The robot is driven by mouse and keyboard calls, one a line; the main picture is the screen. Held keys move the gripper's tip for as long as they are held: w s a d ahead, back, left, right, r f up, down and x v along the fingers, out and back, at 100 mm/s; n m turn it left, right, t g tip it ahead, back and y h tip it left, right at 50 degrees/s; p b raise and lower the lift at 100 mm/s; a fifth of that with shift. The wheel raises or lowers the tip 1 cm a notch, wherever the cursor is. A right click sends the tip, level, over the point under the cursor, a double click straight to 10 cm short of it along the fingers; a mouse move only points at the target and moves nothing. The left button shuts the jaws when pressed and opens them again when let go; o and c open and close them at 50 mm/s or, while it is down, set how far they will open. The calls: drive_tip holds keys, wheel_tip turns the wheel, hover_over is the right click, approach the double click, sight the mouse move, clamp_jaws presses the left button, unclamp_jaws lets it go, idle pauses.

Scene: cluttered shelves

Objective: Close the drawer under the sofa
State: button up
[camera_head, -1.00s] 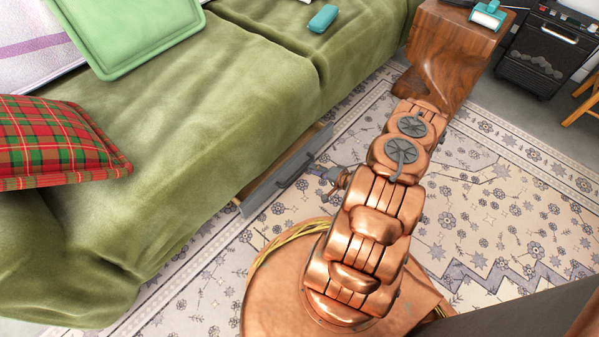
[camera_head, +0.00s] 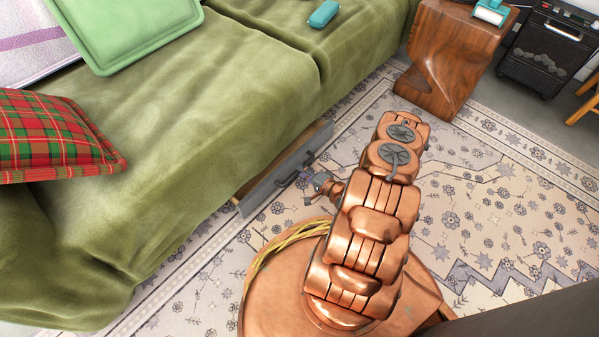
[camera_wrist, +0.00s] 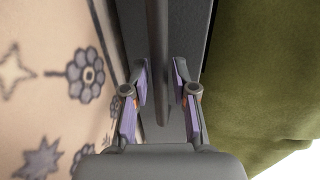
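The green sofa (camera_head: 190,140) fills the left of the head view. Under its front edge, a drawer (camera_head: 258,190) with a grey front sticks out, and a strip of its wooden inside shows behind the front. A dark bar handle (camera_head: 285,181) runs along the front. My gripper (camera_head: 316,181) is at the handle, partly hidden by my arm. In the wrist view, the open fingers of my gripper (camera_wrist: 160,88) lie on either side of the handle (camera_wrist: 158,50), with gaps to it. The grey drawer front (camera_wrist: 192,35) is behind them, with the sofa (camera_wrist: 260,80) to the right.
A patterned rug (camera_head: 490,220) covers the floor right of the sofa and is mostly clear. A carved wooden side table (camera_head: 445,65) stands beyond my arm. A black stove-like heater (camera_head: 540,55) is at the back right. Plaid (camera_head: 50,135) and green (camera_head: 130,30) cushions lie on the sofa.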

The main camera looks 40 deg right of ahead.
drive_tip(key=shift+w+a+f, duration=0.1)
drive_tip(key=shift+w, duration=0.4)
clamp_jaws()
